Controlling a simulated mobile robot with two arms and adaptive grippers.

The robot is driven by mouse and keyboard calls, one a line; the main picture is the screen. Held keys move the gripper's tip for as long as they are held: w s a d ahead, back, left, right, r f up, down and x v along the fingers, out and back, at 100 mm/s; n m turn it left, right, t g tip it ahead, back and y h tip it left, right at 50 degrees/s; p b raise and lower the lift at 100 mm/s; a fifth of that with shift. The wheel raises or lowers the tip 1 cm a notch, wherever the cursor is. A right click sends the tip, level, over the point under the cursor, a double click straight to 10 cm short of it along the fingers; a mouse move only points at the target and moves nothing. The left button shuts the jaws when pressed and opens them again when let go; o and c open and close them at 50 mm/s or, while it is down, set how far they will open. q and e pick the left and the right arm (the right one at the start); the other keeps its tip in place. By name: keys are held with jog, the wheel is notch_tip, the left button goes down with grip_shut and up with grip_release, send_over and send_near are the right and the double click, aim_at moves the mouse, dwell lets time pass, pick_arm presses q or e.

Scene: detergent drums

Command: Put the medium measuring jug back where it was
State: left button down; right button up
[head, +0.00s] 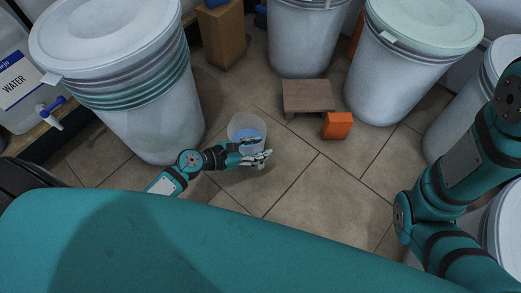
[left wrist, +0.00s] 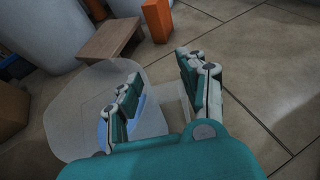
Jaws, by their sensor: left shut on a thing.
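The clear measuring jug (head: 243,121) is near the middle of the head view, with something blue showing low in it. It is also large in the left wrist view (left wrist: 75,125), where its see-through handle side lies between my fingers. My left gripper (head: 258,158) is shut on the jug, at its near right side; it also shows in the left wrist view (left wrist: 163,98). I cannot tell whether the jug touches the floor. My right arm shows at the right, but its gripper is out of view.
Large white lidded drums (head: 415,70) stand around the floor, one (head: 150,115) close to my left arm. A low brown stool (head: 307,96) and an orange box (head: 337,125) stand beyond the jug. A water container (head: 20,80) is at left. Tiled floor (head: 320,190) nearby is clear.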

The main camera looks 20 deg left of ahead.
pick_arm(q)
jog(key=shift+w, duration=0.1)
jog(key=c, duration=0.7)
grip_release()
jog(key=shift+f, duration=0.1)
